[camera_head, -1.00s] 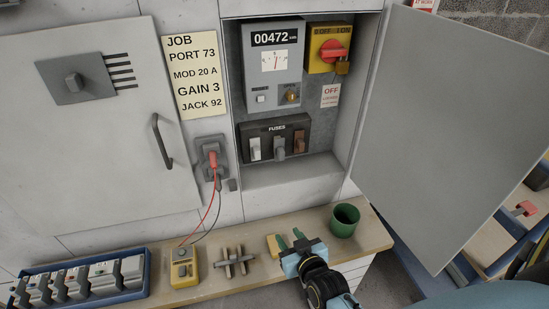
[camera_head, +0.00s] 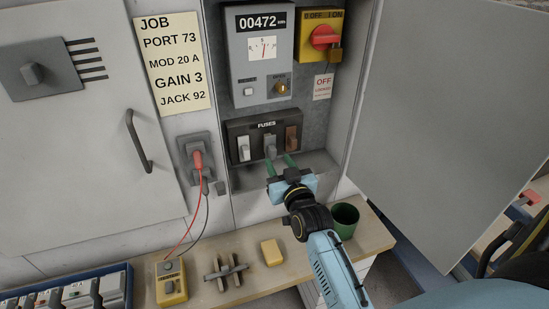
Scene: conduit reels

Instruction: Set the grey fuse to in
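The fuse block (camera_head: 258,126), labelled FUSES, is inside the open cabinet. It holds a white fuse (camera_head: 244,149) at left, the grey fuse (camera_head: 270,146) in the middle and a brown fuse (camera_head: 292,139) at right. The grey fuse hangs lower than its neighbours. My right gripper (camera_head: 280,165) is just below the grey fuse, its two green fingers apart and pointing up at the block. Nothing shows between the fingers. I cannot tell whether a finger touches the grey fuse. My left gripper is not in view.
The open cabinet door (camera_head: 445,120) stands on the right. A meter (camera_head: 262,60) and a padlocked red switch (camera_head: 324,37) are above the block. On the bench are a green cup (camera_head: 345,219), a yellow block (camera_head: 271,252), a metal cross-shaped piece (camera_head: 226,271) and a yellow tester (camera_head: 171,283).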

